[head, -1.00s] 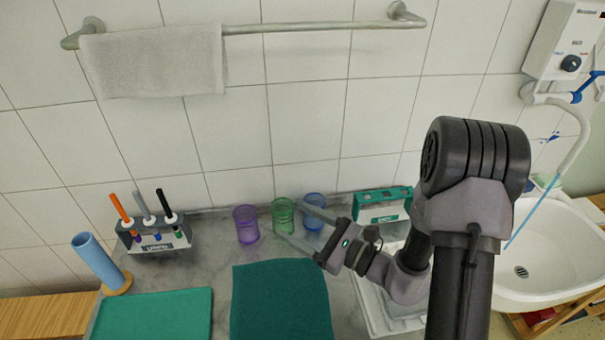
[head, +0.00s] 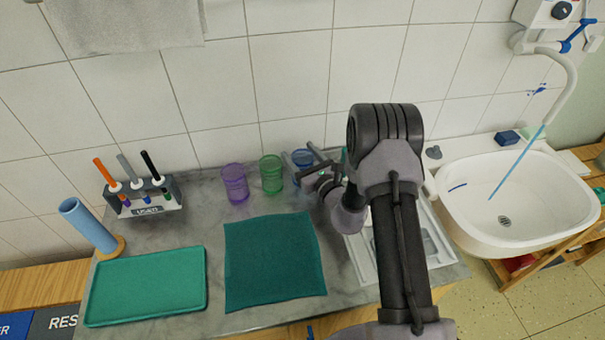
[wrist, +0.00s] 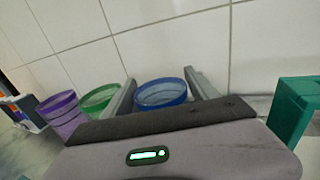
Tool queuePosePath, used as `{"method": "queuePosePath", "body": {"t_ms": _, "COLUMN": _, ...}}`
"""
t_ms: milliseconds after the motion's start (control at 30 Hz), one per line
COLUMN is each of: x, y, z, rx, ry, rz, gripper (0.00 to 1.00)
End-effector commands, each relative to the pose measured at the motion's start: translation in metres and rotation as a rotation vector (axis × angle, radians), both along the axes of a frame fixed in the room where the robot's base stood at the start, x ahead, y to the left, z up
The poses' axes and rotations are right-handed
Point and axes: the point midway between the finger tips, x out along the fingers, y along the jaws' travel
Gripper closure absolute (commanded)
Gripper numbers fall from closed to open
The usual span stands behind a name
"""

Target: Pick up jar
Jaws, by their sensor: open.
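Three translucent jars stand in a row near the wall on the grey counter: purple (head: 235,183), green (head: 271,175) and blue (head: 303,158). My gripper (head: 305,162) is open at the blue jar, partly hiding it in the head view. In the wrist view, the blue jar (wrist: 160,94) shows between the two spread fingers of my gripper (wrist: 160,77); its lower part is hidden by the gripper body. The green jar (wrist: 99,98) is just outside the left finger, and the purple jar (wrist: 62,114) is further left. I cannot tell whether the fingers touch the blue jar.
A teal cloth (head: 274,262) and a green tray (head: 146,286) lie in front. A marker holder (head: 148,197) and a blue tube (head: 89,224) stand left. A green box (wrist: 293,110) is close right of the gripper. A white sink (head: 510,205) is at the right.

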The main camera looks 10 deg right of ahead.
Motion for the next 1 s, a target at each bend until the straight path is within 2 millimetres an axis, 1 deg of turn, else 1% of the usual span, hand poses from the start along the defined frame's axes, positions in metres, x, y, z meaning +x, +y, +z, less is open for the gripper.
{"method": "queuePosePath", "body": {"t_ms": 33, "x": 0.0075, "y": 0.0036, "z": -0.0009, "rx": -0.002, "ry": -0.004, "rz": 0.003, "gripper": 0.32}}
{"method": "queuePosePath", "body": {"t_ms": 100, "x": 0.0137, "y": 0.0049, "z": 0.0001, "rx": 0.0, "ry": -0.001, "rz": 0.001, "gripper": 0.32}}
{"method": "queuePosePath", "body": {"t_ms": 300, "x": 0.0152, "y": 0.0052, "z": 0.0015, "rx": 0.0, "ry": 0.0, "rz": 0.001, "gripper": 0.32}}
{"method": "queuePosePath", "body": {"t_ms": 367, "x": 0.0151, "y": 0.0052, "z": 0.0015, "rx": 0.0, "ry": 0.0, "rz": 0.001, "gripper": 0.42}}
{"method": "queuePosePath", "body": {"t_ms": 400, "x": 0.0151, "y": 0.0051, "z": 0.0014, "rx": 0.0, "ry": 0.0, "rz": 0.001, "gripper": 0.5}}
{"method": "queuePosePath", "body": {"t_ms": 567, "x": 0.0149, "y": 0.0051, "z": 0.0013, "rx": 0.0, "ry": 0.0, "rz": 0.001, "gripper": 0.81}}
{"method": "queuePosePath", "body": {"t_ms": 600, "x": 0.0149, "y": 0.0051, "z": 0.0013, "rx": 0.0, "ry": 0.0, "rz": 0.001, "gripper": 0.89}}
{"method": "queuePosePath", "body": {"t_ms": 667, "x": 0.0149, "y": 0.0051, "z": 0.0013, "rx": 0.0, "ry": 0.0, "rz": 0.001, "gripper": 1.0}}
{"method": "queuePosePath", "body": {"t_ms": 900, "x": 0.0148, "y": 0.005, "z": 0.002, "rx": 0.0, "ry": -0.001, "rz": 0.001, "gripper": 1.0}}
{"method": "queuePosePath", "body": {"t_ms": 1000, "x": 0.0149, "y": 0.0051, "z": 0.0078, "rx": -0.001, "ry": -0.001, "rz": 0.001, "gripper": 1.0}}
